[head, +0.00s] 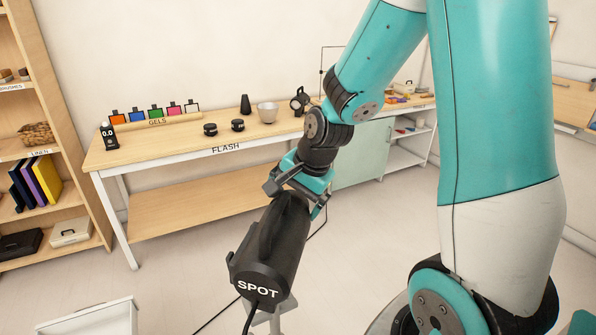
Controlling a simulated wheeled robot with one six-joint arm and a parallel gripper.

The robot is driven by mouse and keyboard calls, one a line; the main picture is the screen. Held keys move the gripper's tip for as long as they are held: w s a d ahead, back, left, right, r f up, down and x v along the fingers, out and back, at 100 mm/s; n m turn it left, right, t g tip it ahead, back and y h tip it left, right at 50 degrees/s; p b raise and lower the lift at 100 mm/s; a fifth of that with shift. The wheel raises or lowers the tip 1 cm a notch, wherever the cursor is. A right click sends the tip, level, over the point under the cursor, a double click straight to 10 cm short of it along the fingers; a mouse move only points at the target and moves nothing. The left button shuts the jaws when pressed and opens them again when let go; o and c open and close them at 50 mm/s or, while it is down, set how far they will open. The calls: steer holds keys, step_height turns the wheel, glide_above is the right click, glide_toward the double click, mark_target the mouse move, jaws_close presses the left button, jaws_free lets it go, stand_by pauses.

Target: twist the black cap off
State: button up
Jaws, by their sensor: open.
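A black spot lamp (268,245) marked SPOT stands on a grey stand in the foreground, tilted, its labelled end toward me. My gripper (297,192) is open at the lamp's far upper end, its jaws on either side of that end as seen from here. I cannot tell whether the jaws touch it. I cannot make out a separate black cap on the lamp; its far end is mostly hidden by the gripper and the lamp body. Two small black round pieces (210,129) (238,125) lie on the wooden bench, and I cannot tell whether either is a cap.
The bench (160,150) marked FLASH stands behind, with coloured gels (156,113), a black cone (246,104) and a grey bowl (267,112). A wooden shelf (75,110) is at left, a white cabinet (95,318) at lower left. Dark cables cross the floor by the lamp stand.

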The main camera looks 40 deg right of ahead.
steer(key=shift+n, duration=0.8)
steer(key=v, duration=0.4)
steer(key=shift+d+r, duration=0.3)
steer(key=shift+d, duration=0.05)
steer(key=s+r+m, duration=0.1)
steer(key=s+r, duration=0.3)
steer(key=r, duration=0.7)
steer(key=shift+s+d+r+m, duration=0.2)
steer(key=shift+d+r+m, duration=0.1)
steer(key=shift+d+r, duration=0.15)
